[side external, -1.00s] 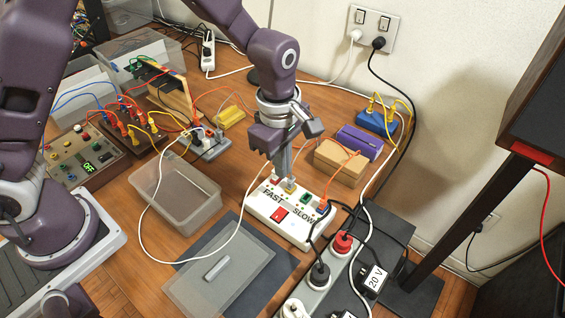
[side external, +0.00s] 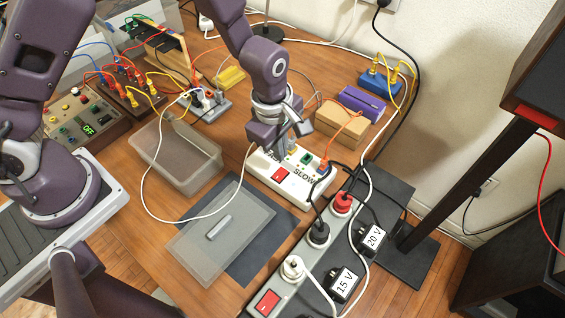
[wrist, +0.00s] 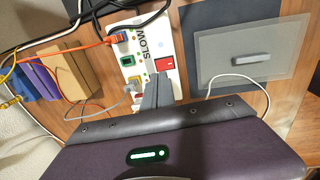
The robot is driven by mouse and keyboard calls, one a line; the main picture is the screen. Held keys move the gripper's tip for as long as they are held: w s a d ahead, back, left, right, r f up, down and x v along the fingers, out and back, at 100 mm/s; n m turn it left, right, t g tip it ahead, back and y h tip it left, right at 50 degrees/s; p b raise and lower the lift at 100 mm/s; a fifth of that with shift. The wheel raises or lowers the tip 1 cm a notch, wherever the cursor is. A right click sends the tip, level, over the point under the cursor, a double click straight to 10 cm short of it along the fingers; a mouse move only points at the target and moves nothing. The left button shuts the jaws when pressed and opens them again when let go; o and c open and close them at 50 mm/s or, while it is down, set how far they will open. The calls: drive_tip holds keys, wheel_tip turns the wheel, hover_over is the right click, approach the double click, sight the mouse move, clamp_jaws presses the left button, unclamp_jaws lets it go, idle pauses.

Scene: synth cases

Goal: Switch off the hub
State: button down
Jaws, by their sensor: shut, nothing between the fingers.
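The hub, a long white box marked SLOW (side external: 258,163), lies on the wooden table in the side view. It also shows in the wrist view (wrist: 142,42). Its red rocker switch (side external: 280,174) is uncovered, and shows in the wrist view (wrist: 164,63) too. I cannot tell which way the rocker is pressed. My gripper (side external: 283,157) is shut and empty, pointing down over the hub just behind the switch. In the wrist view the shut fingers (wrist: 157,90) stand beside the switch; contact is unclear. They and the gripper hide part of the hub and most of its FAST label.
A blue plug with an orange cable (side external: 324,169) sits in the hub. A grey power strip (side external: 283,283) with plugs, adapters and its own red switch (side external: 267,302) lies in front. A translucent bin (side external: 180,180) and a flat lid (side external: 240,235) are left. A wooden block (side external: 341,122) is behind.

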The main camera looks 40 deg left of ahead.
sight(279, 177)
drive_tip(key=f, duration=0.4)
drive_tip(key=w+f, duration=0.1)
drive_tip(key=f, duration=0.1)
drive_tip(key=shift+f, duration=0.4)
drive_tip(key=shift+w+f+g, duration=0.25)
drive_tip(key=shift+f+g, duration=0.35)
drive_tip(key=shift+s, duration=0.15)
drive_tip(key=shift+s+d, duration=0.1)
drive_tip(key=shift+s, duration=0.75)
drive_tip(key=shift+r, duration=0.1)
wheel_tip(279, 177, up, 15)
drive_tip(key=w, duration=0.1)
drive_tip(key=shift+w, duration=0.3)
